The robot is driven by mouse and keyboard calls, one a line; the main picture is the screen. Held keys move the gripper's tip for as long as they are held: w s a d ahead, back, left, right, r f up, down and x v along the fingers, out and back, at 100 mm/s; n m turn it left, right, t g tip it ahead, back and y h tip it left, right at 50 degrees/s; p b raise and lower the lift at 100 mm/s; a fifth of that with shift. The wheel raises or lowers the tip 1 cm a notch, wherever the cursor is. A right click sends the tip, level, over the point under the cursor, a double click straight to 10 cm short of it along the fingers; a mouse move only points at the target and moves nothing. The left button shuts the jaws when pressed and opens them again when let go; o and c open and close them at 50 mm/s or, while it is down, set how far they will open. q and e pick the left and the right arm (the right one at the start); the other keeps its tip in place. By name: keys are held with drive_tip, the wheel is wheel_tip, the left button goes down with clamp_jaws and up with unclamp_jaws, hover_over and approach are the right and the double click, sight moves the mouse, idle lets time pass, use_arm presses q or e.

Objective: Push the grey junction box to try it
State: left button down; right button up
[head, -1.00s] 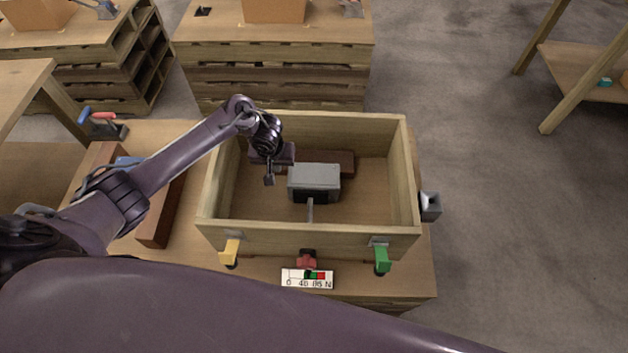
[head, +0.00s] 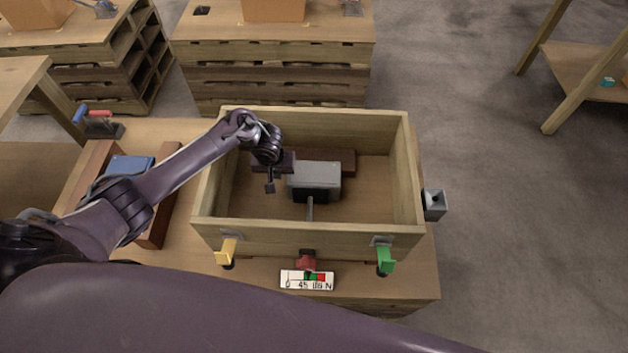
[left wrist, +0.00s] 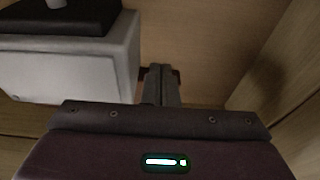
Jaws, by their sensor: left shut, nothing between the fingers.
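The grey junction box (head: 314,175) sits inside an open wooden crate (head: 314,232), with a dark part at its lower front and a thin grey rod (head: 309,209) running toward the crate's front wall. My left gripper (head: 270,187) is shut and empty, low in the crate just left of the box. In the left wrist view the shut fingers (left wrist: 161,84) are close beside the box (left wrist: 70,62); I cannot tell whether they touch it. My right gripper is not in view.
A yellow tab (head: 228,250), a green tab (head: 385,259) and a gauge plate (head: 307,280) are at the crate's front. A brown block (head: 348,162) lies behind the box. A blue item (head: 130,168) lies left. The crate's right floor is clear.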

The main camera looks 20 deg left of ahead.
use_arm(q)
drive_tip(key=shift+w+d+f, duration=0.15)
drive_tip(key=shift+w+d, duration=0.05)
drive_tip(key=shift+d, duration=0.6)
idle(1.1)
drive_tip(key=shift+d+p, duration=0.3)
drive_tip(key=shift+p, duration=0.25)
idle(1.6)
drive_tip(key=shift+a, duration=0.2)
drive_tip(key=shift+s+a+p, duration=0.15)
drive_tip(key=shift+a+p, duration=0.15)
drive_tip(key=shift+a, duration=0.3)
drive_tip(key=shift+s+a+p, duration=0.15)
drive_tip(key=shift+a+p, duration=0.15)
drive_tip(key=shift+a, duration=0.25)
wheel_tip(320, 180, up, 10)
drive_tip(key=p, duration=1.1)
drive_tip(key=shift+a, duration=0.1)
